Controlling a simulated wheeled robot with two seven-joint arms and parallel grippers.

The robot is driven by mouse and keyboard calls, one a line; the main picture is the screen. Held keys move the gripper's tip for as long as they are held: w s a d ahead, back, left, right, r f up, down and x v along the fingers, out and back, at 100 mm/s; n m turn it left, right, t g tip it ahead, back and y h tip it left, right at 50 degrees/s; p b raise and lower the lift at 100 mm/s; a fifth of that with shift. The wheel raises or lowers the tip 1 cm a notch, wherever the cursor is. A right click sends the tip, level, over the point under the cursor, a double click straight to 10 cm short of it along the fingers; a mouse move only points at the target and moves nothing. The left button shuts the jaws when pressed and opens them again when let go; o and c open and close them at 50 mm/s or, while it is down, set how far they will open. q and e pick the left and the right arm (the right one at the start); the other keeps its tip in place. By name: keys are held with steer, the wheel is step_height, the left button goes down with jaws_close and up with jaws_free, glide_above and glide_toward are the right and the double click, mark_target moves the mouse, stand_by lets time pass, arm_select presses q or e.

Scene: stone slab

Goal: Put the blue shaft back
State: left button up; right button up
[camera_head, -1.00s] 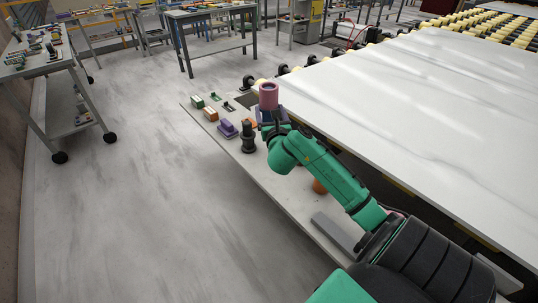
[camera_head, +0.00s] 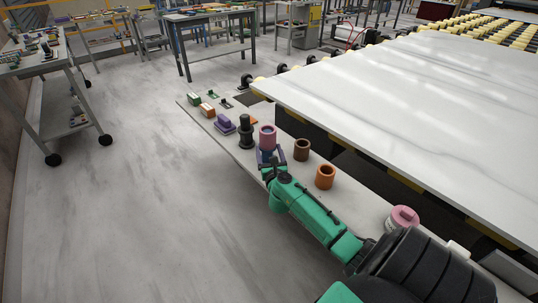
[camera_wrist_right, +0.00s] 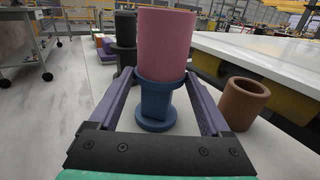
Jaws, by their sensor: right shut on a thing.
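The blue shaft (camera_wrist_right: 156,98) stands upright between the purple fingers of my right gripper (camera_wrist_right: 158,100) in the right wrist view. A pink sleeve (camera_wrist_right: 166,44) sits on its top and hides its upper part. A wider blue foot shows at its bottom; I cannot tell whether it touches the bench. In the head view the pink sleeve (camera_head: 267,136) rises above my right gripper (camera_head: 270,158), which hides most of the shaft. My right gripper is shut on the shaft. My left gripper is not in view.
On the narrow bench (camera_head: 235,157), a black shaft (camera_head: 246,131) stands just left of the gripper. A brown ring (camera_head: 302,149) and an orange ring (camera_head: 325,176) stand to the right. A purple block (camera_head: 225,124) lies further left. The large stone slab (camera_head: 400,95) lies beyond.

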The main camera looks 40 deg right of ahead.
steer(key=o, duration=1.5)
steer(key=shift+s, duration=0.1)
steer(key=shift+o, duration=0.2)
steer(key=shift+r, duration=0.1)
